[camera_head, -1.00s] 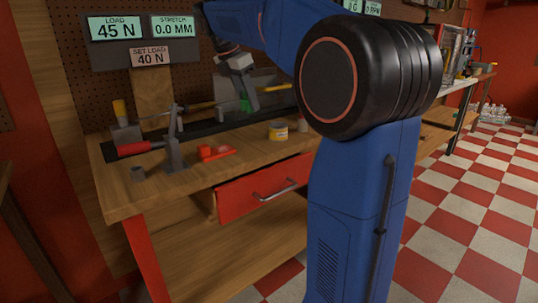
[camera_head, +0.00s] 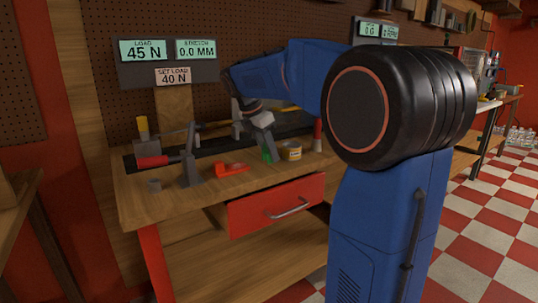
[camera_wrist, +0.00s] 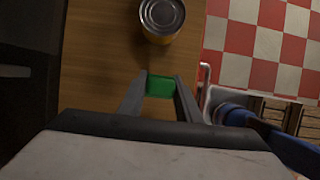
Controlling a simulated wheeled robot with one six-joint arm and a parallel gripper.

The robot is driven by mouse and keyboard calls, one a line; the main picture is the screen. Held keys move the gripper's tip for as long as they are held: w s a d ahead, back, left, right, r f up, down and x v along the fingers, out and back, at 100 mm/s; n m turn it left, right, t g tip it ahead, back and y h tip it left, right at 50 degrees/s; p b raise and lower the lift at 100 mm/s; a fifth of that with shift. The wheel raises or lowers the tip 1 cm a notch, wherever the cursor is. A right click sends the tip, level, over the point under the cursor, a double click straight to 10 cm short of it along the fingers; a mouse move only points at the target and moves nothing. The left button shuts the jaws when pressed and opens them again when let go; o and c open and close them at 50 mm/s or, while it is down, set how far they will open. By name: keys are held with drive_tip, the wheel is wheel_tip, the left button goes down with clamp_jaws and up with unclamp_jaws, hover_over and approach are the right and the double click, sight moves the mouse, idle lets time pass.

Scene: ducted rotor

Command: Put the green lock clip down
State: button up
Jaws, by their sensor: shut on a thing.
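My gripper (camera_wrist: 160,95) is shut on the green lock clip (camera_wrist: 160,86), which sits between the fingertips in the wrist view. In the head view my gripper points down over the workbench (camera_head: 150,204), and the green clip (camera_head: 268,154) shows low at its tips, close to the wooden top. I cannot tell whether the clip touches the wood. The clip is just left of a small tin with a yellow band (camera_head: 291,151). In the wrist view the tin (camera_wrist: 162,16) stands just beyond the clip, apart from it.
A red piece (camera_head: 232,169) lies on the bench left of the clip. A red drawer (camera_head: 277,205) is below the front edge. Bare wood lies around the clip.

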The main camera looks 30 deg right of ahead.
drive_tip(key=shift+f, duration=0.55)
drive_tip(key=o, duration=1)
drive_tip(key=shift+f, duration=0.1)
drive_tip(key=v, duration=1.2)
drive_tip(key=shift+s+a, duration=0.1)
drive_tip(key=s+a+f+m+t+y, duration=0.1)
drive_tip(key=s+a+f+m, duration=0.2)
drive_tip(key=s+f+m, duration=0.3)
drive_tip(key=s+a+f+m+t+y, duration=0.2)
drive_tip(key=s+a+f+m, duration=0.2)
drive_tip(key=s+f, duration=0.8)
drive_tip(key=s+a+f+m+t+y, duration=0.1)
drive_tip(key=s+a+f+m, duration=0.3)
drive_tip(key=s+f+m, duration=0.4)
drive_tip(key=shift+s+f+t, duration=0.15)
drive_tip(key=shift+s+f, duration=0.1)
drive_tip(key=shift+s, duration=0.7)
drive_tip(key=shift+s+f+t, duration=0.15)
drive_tip(key=shift+s+f, duration=0.05)
drive_tip(key=shift+s, duration=0.8)
